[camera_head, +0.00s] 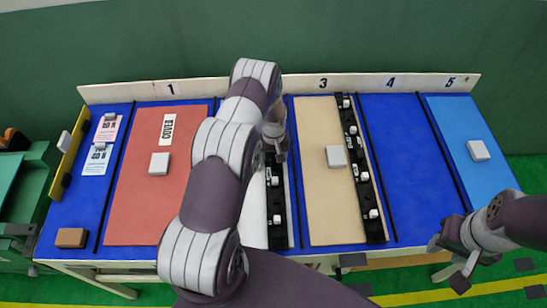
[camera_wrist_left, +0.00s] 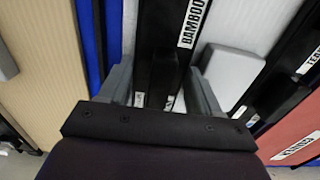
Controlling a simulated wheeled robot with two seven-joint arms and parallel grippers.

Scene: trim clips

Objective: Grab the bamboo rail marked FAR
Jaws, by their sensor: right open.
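A black rail (camera_wrist_left: 170,50) lettered BAMBOO lies under my left gripper (camera_wrist_left: 162,95) in the left wrist view. Any further lettering on it is cut off, and I cannot read FAR. The gripper's two grey fingers stand apart, one on each side of the rail, apparently without closing on it. In the head view a black rail with white clips (camera_head: 277,205) runs beside a white panel, below my left gripper (camera_head: 275,150). My left arm hides part of this area. My right gripper (camera_head: 455,262) is open and empty at the table's front right.
Black rails with white clips (camera_head: 362,175) lie right of a tan panel (camera_head: 320,205). A red panel (camera_head: 140,205) and a light-blue panel (camera_head: 470,130) lie towards the ends. Grey blocks sit on the panels. Slot 4 (camera_head: 400,150) shows bare blue surface.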

